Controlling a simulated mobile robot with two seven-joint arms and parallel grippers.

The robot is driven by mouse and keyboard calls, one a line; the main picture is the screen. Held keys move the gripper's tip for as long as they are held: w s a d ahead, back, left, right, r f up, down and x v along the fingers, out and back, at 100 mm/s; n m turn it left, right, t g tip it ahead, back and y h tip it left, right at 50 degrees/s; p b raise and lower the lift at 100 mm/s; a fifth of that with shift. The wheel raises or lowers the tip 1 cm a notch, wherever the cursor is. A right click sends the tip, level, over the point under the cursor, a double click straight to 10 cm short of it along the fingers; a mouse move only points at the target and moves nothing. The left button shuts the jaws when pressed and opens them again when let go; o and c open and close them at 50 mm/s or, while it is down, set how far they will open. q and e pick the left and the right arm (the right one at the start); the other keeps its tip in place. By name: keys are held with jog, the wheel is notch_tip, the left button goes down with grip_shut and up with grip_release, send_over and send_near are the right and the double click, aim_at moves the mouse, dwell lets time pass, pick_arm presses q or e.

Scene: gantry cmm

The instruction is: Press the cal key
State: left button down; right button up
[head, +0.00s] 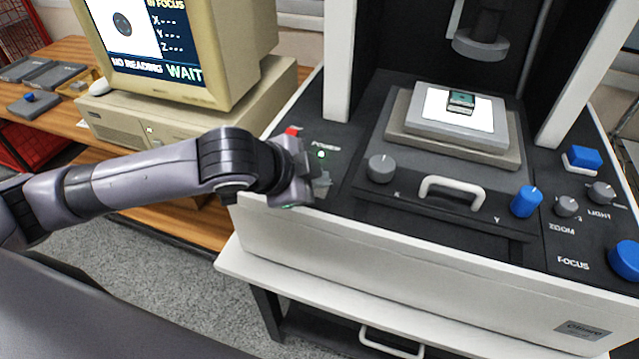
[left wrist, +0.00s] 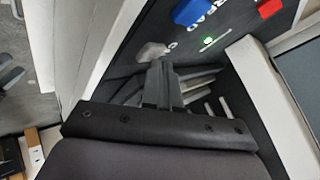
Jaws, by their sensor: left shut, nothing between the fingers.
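Just past the fingertips is a pale grey key (left wrist: 152,50), with a blue key (left wrist: 192,11) farther off. I cannot tell whether the fingers touch the pale key. In the head view the gripper covers this part of the panel. My right gripper is not in view.
A red switch (head: 293,131) and a lit green lamp (head: 321,154) are close to the gripper. The monitor (head: 150,45) reads NO READING and WAIT. The stage (head: 510,145) carries a small sample (head: 461,102). Knobs and another blue block (head: 584,157) are at right.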

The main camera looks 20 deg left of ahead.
aim_at(316, 193)
pick_arm(q)
jog(key=shift+r+p, duration=0.55)
jog(key=shift+r, duration=0.1)
jog(key=shift+r+p, duration=0.85)
jog(key=shift+r, duration=1.6)
